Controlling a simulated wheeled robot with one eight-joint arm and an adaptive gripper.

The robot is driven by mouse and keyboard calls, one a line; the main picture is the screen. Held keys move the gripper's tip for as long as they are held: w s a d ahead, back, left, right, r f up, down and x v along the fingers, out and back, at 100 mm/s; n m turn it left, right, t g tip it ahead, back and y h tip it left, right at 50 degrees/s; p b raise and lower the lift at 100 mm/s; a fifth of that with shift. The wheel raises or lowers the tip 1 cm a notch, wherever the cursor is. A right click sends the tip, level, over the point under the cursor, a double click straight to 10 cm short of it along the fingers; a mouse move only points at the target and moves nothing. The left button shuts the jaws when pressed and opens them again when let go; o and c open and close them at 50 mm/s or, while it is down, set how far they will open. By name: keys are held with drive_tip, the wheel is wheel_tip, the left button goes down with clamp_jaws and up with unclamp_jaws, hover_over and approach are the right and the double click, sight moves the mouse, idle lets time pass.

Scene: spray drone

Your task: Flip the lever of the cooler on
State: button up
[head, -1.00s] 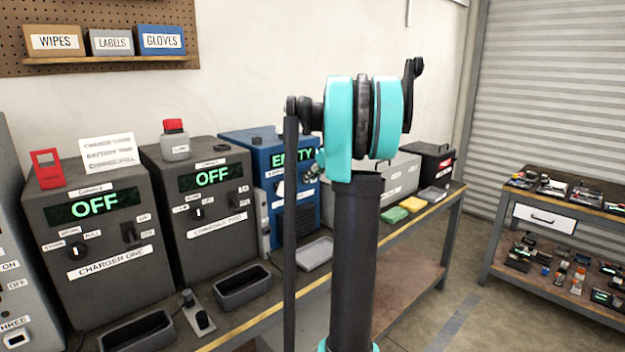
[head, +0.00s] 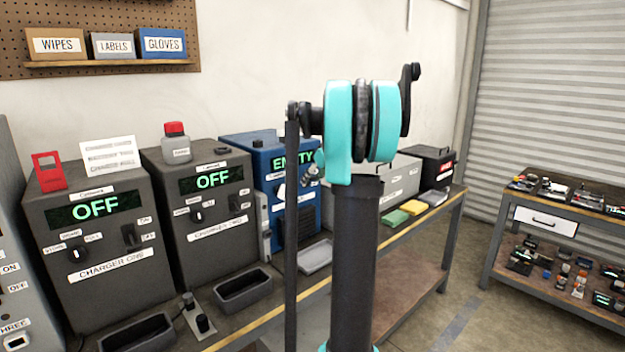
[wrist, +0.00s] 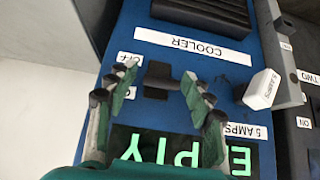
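The cooler is the blue box on the bench, its top showing in the head view (head: 240,146). Its green display reads EMPTY, partly hidden by my arm. In the wrist view the cooler (wrist: 205,18) appears upside down, with a white COOLER label. A black lever (wrist: 158,82) sits on its face beside a small OFF label (wrist: 129,59) and another label partly covered by a finger. My gripper (wrist: 158,86) is open, with one finger on each side of the lever. Contact with the lever cannot be made out. In the head view my arm mostly hides the gripper.
A white knob (wrist: 262,90) marked 5 AMPS juts out beside the right finger. Two dark chargers (head: 88,225) (head: 190,165) reading OFF stand left of the cooler. A grey tray (head: 317,254) lies in front of it. Cloths and a grey case are on the right.

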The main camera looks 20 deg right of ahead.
drive_tip(key=v, duration=1.2)
idle(0.4)
